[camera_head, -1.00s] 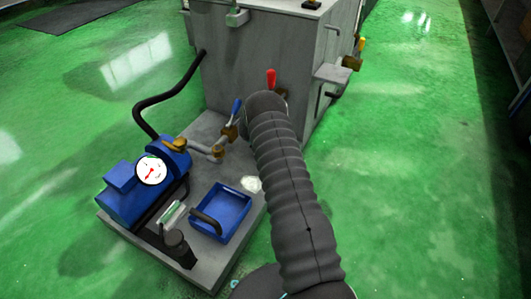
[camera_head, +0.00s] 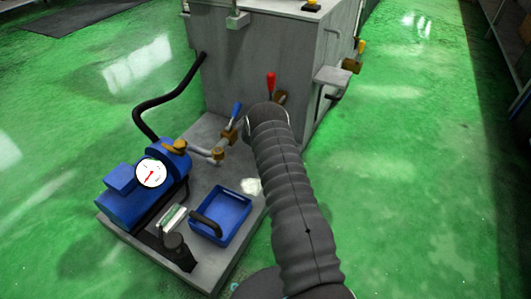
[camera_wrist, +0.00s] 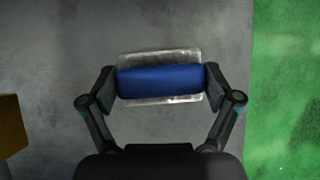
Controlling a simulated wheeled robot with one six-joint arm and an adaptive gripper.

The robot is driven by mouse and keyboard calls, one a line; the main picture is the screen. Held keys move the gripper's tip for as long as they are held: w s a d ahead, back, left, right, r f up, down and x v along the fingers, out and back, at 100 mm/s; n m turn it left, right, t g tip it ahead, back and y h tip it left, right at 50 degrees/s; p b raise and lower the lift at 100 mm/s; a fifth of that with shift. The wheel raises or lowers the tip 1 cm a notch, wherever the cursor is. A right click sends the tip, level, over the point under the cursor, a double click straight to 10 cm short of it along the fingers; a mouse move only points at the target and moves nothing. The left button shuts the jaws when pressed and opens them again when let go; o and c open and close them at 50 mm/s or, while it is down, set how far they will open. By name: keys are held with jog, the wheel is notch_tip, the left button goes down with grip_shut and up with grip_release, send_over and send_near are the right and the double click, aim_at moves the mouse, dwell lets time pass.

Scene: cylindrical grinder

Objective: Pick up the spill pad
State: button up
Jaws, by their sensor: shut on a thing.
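In the wrist view, the spill pad (camera_wrist: 160,81) shows as a blue, rounded, oblong piece lying crosswise. A pale, glossy, partly see-through sheet shows along its upper and lower edges; I cannot tell whether it is part of the pad or lies under it. My gripper (camera_wrist: 160,84) is shut on the blue piece, with one finger at each end. A grey surface lies behind it; the gap to that surface is hard to judge. In the head view my ribbed arm hides the gripper, and a small whitish patch (camera_head: 252,187) shows beside it.
A grey machine cabinet (camera_head: 265,65) with red and blue levers stands behind the grey base plate (camera_head: 205,128). A blue pump with a gauge (camera_head: 151,174) and a blue tray (camera_head: 232,207) stand on the plate. Green floor (camera_head: 420,190) on the right is clear.

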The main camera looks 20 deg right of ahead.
jog(key=shift+s+a+r, duration=0.15)
jog(key=shift+a+r, duration=0.05)
jog(key=shift+r, duration=0.05)
jog(key=s+a+r, duration=0.7)
jog(key=s+a, duration=0.1)
jog(key=a, duration=0.2)
jog(key=shift+s+a+r, duration=0.15)
jog(key=shift+a+r, duration=0.1)
jog(key=shift+a, duration=0.1)
